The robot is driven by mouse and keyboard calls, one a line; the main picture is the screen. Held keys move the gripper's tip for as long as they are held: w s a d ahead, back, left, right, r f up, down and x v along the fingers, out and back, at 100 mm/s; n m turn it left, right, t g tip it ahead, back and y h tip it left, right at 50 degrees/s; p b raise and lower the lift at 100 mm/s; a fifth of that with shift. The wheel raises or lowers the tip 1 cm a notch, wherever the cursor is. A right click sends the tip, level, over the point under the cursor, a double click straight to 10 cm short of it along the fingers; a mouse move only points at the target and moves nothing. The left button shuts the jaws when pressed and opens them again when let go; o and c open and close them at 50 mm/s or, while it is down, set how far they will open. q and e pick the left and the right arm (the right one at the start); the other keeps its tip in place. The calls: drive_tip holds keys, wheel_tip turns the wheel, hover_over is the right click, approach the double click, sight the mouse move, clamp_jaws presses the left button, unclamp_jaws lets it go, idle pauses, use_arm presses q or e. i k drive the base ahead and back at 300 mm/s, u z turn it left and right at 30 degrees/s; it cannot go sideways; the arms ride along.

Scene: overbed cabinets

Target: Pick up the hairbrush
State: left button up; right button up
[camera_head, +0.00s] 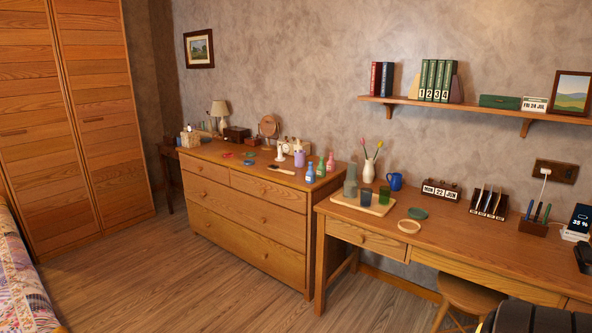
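What looks like the hairbrush (281,169), with a pale wooden handle and a dark end, lies flat near the front edge of the dresser top. It is small in the head view, so its details are hard to tell. A white item and a purple container (299,159) stand just behind it. Neither of my grippers shows in the head view.
The wooden dresser (246,221) stands against the wall, left of a desk (462,237). The desk holds a tray (363,204) with cups, a blue mug (395,181) and a calendar. A stool (468,295) stands under the desk. The floor (190,285) before the dresser is clear.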

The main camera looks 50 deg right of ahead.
sight(271, 168)
drive_tip(key=z, duration=1)
drive_tip(key=i, duration=1.05)
drive_tip(key=z, duration=0.8)
